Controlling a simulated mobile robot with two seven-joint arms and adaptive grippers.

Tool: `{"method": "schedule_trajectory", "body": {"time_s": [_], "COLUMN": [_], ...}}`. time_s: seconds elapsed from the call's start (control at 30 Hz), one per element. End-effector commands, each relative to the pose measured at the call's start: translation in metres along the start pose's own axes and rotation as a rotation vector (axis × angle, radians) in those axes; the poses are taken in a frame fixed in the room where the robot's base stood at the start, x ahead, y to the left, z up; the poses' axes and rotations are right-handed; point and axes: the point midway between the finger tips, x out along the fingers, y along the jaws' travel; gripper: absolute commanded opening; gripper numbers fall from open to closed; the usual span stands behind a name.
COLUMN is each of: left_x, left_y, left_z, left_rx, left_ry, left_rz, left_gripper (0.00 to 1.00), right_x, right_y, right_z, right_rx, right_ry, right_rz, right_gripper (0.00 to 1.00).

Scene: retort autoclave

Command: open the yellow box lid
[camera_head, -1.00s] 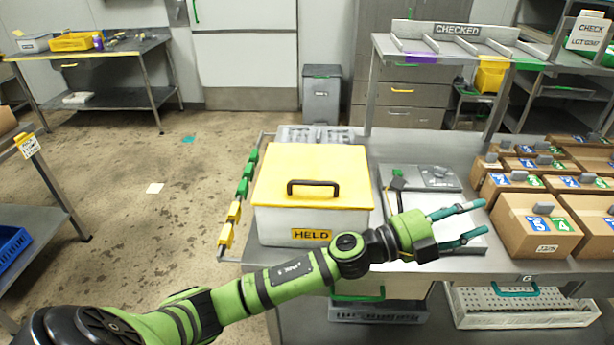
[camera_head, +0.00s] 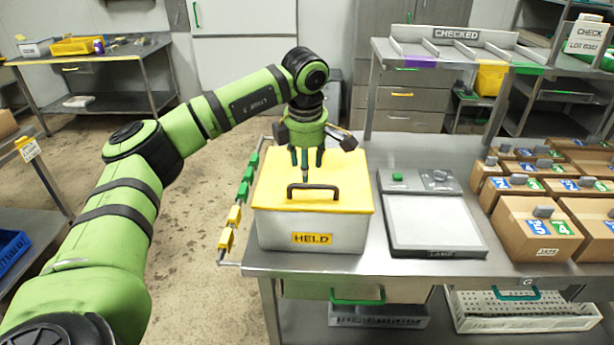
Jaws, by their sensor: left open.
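The box (camera_head: 275,230) is a pale grey bin with a yellow "HELD" label on its front, standing on the left end of the steel bench. Its yellow lid (camera_head: 350,174) is closed and carries a dark arched handle (camera_head: 314,187). My left gripper (camera_head: 305,172) points down over the lid, just behind the handle. Its teal and dark fingers are apart and hold nothing. I cannot tell whether the fingertips touch the handle or lid. My right gripper is out of view.
A flat device with a pale plate (camera_head: 430,222) lies right of the box. Several cardboard boxes (camera_head: 535,228) stand at the bench's right. Green and yellow tags (camera_head: 234,216) hang on a rail left of the box. A "CHECKED" rack (camera_head: 455,47) stands behind.

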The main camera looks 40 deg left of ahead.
Motion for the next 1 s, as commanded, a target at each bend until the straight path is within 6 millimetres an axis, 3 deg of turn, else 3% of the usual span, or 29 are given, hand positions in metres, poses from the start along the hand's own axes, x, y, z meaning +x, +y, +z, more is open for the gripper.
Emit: {"method": "schedule_trajectory", "body": {"time_s": [0.3, 0.67, 0.8, 1.0], "left_x": [0.043, 0.051, 0.051, 0.051], "left_y": [-0.001, -0.001, -0.001, -0.001], "left_z": [0.001, 0.002, 0.002, 0.002], "left_rx": [0.001, 0.002, 0.001, 0.001], "left_ry": [-0.001, -0.005, -0.005, -0.005], "left_rz": [-0.003, -0.001, -0.001, -0.002], "left_gripper": [0.46, 0.46, 0.00, 0.00], "right_x": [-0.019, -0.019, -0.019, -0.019], "right_y": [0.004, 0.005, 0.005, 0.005], "right_z": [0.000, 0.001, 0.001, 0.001], "right_rx": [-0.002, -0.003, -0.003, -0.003], "right_ry": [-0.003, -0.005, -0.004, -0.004], "right_rz": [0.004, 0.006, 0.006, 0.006], "right_gripper": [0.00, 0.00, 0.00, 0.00]}}
